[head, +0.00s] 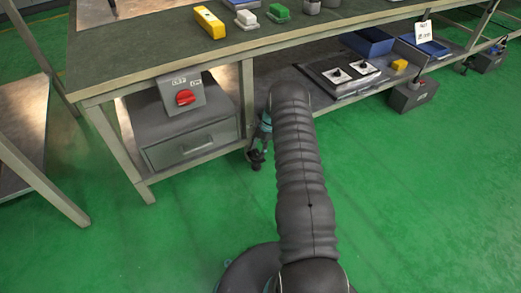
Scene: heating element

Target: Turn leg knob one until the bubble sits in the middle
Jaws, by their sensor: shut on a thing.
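My gripper (257,155) is low at the foot of the bench's middle front leg (248,100), partly hidden behind my dark arm. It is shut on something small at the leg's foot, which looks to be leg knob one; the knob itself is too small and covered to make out. A yellow block with a pale window, which looks like the spirit level (213,25), lies on the bench top (150,50) near its front edge. Its bubble is too small to read from here.
A grey box with a red switch (185,97) stands on a drawer unit (190,145) left of the leg. Right of my arm, the lower shelf holds a plate with two white-based parts (338,75) and a blue bin (368,42). The green floor (420,200) in front is clear.

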